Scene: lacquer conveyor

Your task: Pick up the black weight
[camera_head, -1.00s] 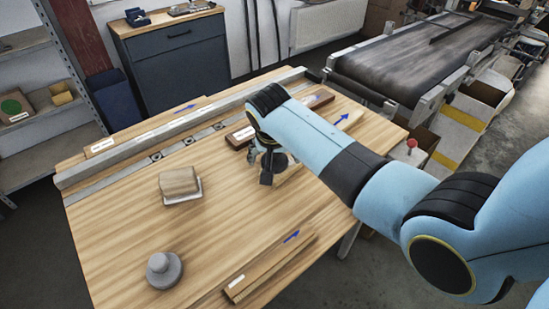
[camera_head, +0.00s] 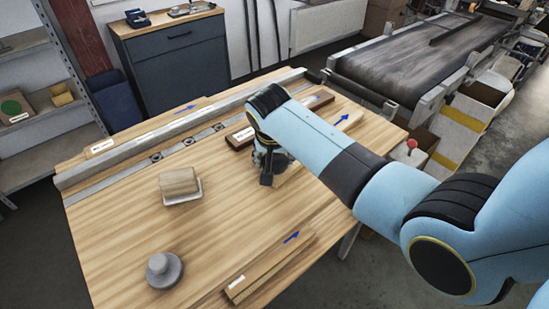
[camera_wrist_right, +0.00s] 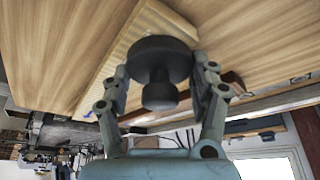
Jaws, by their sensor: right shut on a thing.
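The black weight (camera_wrist_right: 158,62), a round disc with a knob, is between the two fingers of my right gripper (camera_wrist_right: 160,88) in the right wrist view. The fingers are shut on it, one on each side. A light wooden piece (camera_wrist_right: 122,45) shows behind the weight; I cannot tell whether they touch. In the head view my right gripper (camera_head: 271,172) is low over the table's middle, and the weight is mostly hidden by the gripper and arm. My left gripper is not in view.
A grey weight (camera_head: 165,271) stands at the table's front left. A wooden block (camera_head: 179,182) sits on a small white tray (camera_head: 185,199). A grey rail (camera_head: 170,130) runs along the back; a conveyor (camera_head: 420,60) stands beyond.

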